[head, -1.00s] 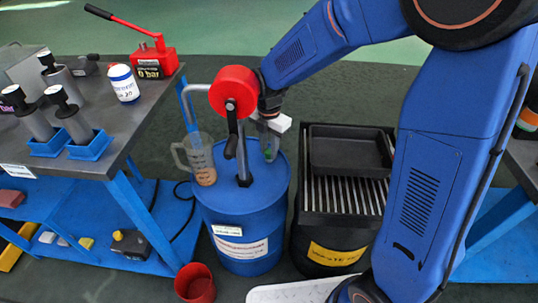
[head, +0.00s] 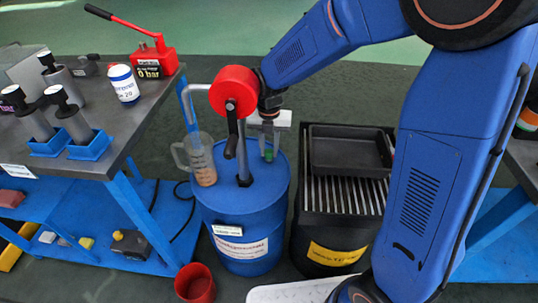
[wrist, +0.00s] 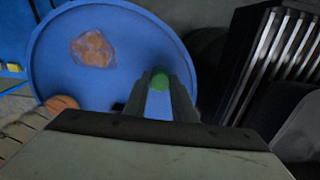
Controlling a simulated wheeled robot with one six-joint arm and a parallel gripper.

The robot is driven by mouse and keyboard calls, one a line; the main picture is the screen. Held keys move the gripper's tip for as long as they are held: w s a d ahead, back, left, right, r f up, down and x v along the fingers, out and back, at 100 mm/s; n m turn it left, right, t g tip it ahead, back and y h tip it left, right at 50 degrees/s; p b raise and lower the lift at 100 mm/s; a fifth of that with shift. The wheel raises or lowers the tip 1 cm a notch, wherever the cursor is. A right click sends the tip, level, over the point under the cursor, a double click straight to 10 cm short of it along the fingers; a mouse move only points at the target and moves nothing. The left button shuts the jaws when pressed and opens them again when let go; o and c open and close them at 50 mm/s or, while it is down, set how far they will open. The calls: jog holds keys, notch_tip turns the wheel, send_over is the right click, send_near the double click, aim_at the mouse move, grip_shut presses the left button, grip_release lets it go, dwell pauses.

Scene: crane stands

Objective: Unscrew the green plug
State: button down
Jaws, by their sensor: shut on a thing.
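The green plug (head: 268,154) is on the top of the blue drum (head: 240,215), right of the red-headed hand pump (head: 233,92). In the wrist view the plug (wrist: 160,80) shows as a green disc between my fingertips, near the right side of the drum lid (wrist: 75,45). My gripper (head: 268,148) points down at the lid and is shut on the plug. It also shows in the wrist view (wrist: 160,88). I cannot tell whether the plug is clear of the lid.
A measuring jug (head: 201,160) stands on the drum's left side. A black drain stand with a tray (head: 345,150) is close on the right. A red cup (head: 195,284) is on the floor in front. The workbench (head: 125,130) with bottle and jack is at left.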

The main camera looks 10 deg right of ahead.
jog(key=shift+r+n, duration=0.1)
jog(key=shift+n, duration=1)
jog(key=c, duration=1.4)
grip_release()
jog(key=shift+c, duration=0.7)
